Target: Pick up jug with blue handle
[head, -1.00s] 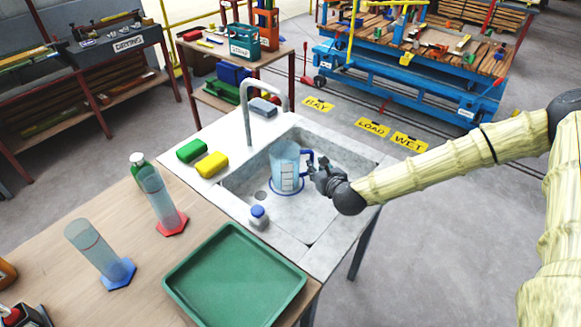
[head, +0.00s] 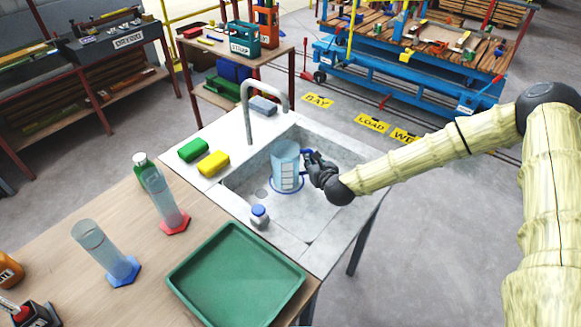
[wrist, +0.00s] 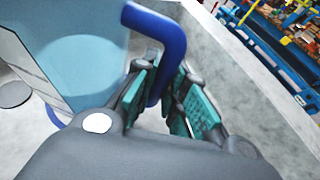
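The jug (head: 285,160) is clear pale blue with white markings, a blue base ring and a blue handle. It is upright in the sink basin, and its handle faces right toward my arm. My gripper (head: 311,163) is at the handle side of the jug. In the wrist view, the blue handle (wrist: 172,50) passes between the teal finger pads of my gripper (wrist: 165,100). The pads lie close against it on both sides, and the gripper looks shut on it. The jug body (wrist: 75,60) fills the upper left there. I see no clear gap under the base.
The sink (head: 330,150) has walls around the jug and a tall faucet (head: 247,110) behind. A small blue-capped bottle (head: 259,216) stands at its front left. A green tray (head: 185,268) and two cylinders stand left.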

